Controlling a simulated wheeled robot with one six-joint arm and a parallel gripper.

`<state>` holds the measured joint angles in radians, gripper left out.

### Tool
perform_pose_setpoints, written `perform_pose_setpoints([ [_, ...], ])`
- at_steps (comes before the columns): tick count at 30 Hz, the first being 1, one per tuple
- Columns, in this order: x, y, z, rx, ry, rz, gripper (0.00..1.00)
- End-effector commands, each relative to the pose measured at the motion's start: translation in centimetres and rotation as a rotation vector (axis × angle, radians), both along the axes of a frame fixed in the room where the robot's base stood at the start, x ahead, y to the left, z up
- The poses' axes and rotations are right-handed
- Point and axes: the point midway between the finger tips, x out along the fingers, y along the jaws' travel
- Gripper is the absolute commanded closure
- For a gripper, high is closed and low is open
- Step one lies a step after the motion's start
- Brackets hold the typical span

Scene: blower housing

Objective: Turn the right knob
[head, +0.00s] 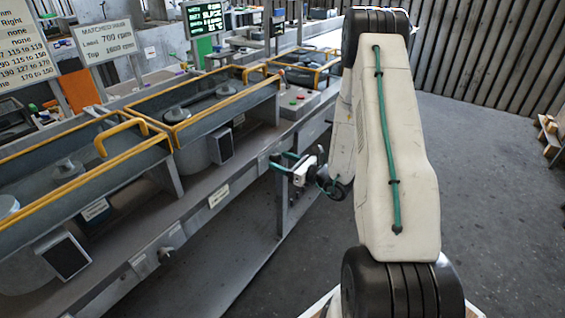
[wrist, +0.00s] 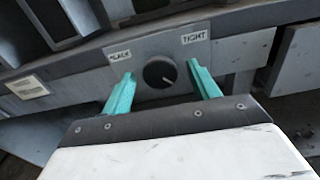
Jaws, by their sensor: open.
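In the wrist view a dark round knob (wrist: 159,72) sits on a grey plate (wrist: 150,46) with a label at its left, partly legible as SLACK, and a TIGHT label (wrist: 194,37) at its right. A small white mark on the knob points to the lower right. My gripper (wrist: 161,70) is open, with one green finger on each side of the knob; I see gaps between fingers and knob. In the head view my gripper (head: 278,162) is at the bench's front rail, and the knob there cannot be made out. Another knob (head: 166,254) is farther left on the rail.
Grey troughs with yellow rails (head: 215,105) stand along the bench behind the front rail. A white label (head: 219,196) is on the rail left of my gripper. Signs (head: 105,42) stand at the back.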

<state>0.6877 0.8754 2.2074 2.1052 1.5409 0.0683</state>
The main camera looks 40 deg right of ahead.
Motion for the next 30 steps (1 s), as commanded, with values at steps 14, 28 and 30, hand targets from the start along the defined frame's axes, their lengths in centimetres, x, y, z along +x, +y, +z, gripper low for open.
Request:
perform_pose_setpoints([
  [14, 0.06, 0.05, 0.01, 0.000, 0.000, 0.000, 0.84],
  [28, 0.05, 0.00, 0.01, 0.135, 0.049, 0.000, 0.84],
  [30, 0.05, -0.01, 0.01, 0.184, 0.067, 0.000, 0.84],
])
